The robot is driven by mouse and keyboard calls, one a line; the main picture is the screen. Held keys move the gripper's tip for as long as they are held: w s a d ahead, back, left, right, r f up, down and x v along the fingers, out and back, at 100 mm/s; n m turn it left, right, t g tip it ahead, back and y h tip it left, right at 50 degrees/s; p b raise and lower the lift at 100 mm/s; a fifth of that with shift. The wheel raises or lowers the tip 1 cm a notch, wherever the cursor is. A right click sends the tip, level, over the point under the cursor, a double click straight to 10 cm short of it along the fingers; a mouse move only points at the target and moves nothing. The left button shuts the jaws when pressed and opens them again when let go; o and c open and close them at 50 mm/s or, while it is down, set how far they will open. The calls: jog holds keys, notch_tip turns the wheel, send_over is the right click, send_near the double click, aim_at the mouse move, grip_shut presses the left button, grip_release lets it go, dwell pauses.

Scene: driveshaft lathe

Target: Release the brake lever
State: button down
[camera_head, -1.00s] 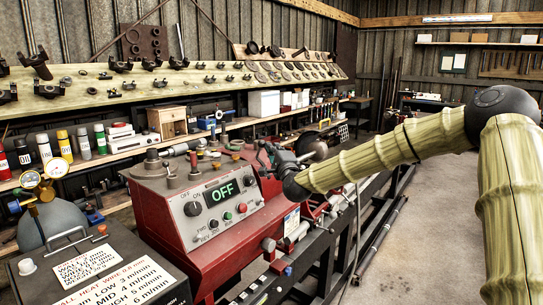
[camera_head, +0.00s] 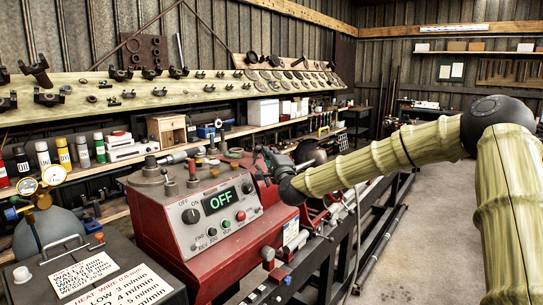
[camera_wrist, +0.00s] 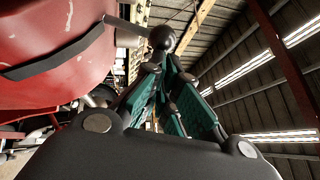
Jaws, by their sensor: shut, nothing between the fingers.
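The red lathe headstock (camera_head: 165,225) stands at the centre-left in the head view, with a control panel whose display (camera_head: 219,200) reads OFF. My gripper (camera_head: 262,163) is behind the right end of this housing, partly hidden. In the wrist view my gripper (camera_wrist: 163,75) has its teal-padded fingers drawn together, with nothing between them. A dark ball knob (camera_wrist: 162,38) on a short rod, which looks like the brake lever, is just past the fingertips. The rod runs left toward the red housing. I cannot tell whether the fingers touch the knob.
The red housing (camera_wrist: 60,45) fills the left of the wrist view, with a dark curved strip across it. In the head view a dark welding box (camera_head: 95,275) and a gauge regulator (camera_head: 40,190) stand at front left. Open floor (camera_head: 400,240) lies to the right.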

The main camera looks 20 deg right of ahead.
jog(key=d+b+v, duration=0.3)
jog(key=b+v, duration=0.1)
jog(key=v, duration=0.8)
jog(key=shift+s, duration=0.6)
jog(key=shift+a+r, duration=0.1)
jog(key=shift+r, duration=0.1)
jog(key=shift+f, duration=0.1)
